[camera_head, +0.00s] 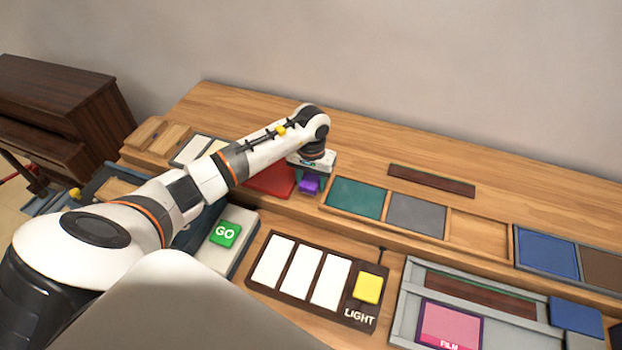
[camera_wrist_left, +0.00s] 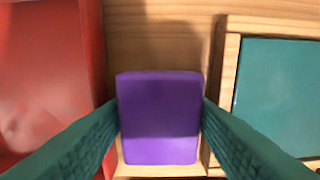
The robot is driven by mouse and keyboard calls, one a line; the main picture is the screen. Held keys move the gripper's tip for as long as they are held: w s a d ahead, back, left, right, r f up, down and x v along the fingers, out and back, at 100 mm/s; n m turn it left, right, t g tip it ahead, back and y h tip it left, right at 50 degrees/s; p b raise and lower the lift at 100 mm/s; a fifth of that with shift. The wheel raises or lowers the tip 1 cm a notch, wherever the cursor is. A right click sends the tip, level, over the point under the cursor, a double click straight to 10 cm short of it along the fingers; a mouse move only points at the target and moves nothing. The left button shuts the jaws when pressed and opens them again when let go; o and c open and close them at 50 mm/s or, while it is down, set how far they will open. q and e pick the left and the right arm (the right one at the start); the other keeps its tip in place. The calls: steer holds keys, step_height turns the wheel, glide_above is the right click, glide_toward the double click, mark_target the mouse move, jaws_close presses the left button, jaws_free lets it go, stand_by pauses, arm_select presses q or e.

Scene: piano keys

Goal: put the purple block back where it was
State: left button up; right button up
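The purple block (camera_wrist_left: 160,118) is between the two teal fingers of my left gripper (camera_wrist_left: 160,130) in the left wrist view, with a finger against each side. In the head view the purple block (camera_head: 309,185) shows small below my left gripper (camera_head: 308,182), between the red panel and the teal panel. Bare wood and a pale wooden rim show around the block in the wrist view. I cannot tell whether its underside touches the wood. My right gripper is not in view.
A red panel (camera_head: 271,181) lies left of the block and a teal panel (camera_head: 356,198) right of it. A grey panel (camera_head: 416,215) and an empty wooden recess (camera_head: 479,235) follow. In front are a green GO button (camera_head: 225,233) and a yellow LIGHT button (camera_head: 368,288).

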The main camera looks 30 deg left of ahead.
mark_target(311, 180)
arm_select(q)
steer(key=shift+r, duration=0.45)
step_height(311, 180, up, 12)
steer(key=b, duration=0.2)
steer(key=shift+f, duration=0.25)
stand_by(0.3)
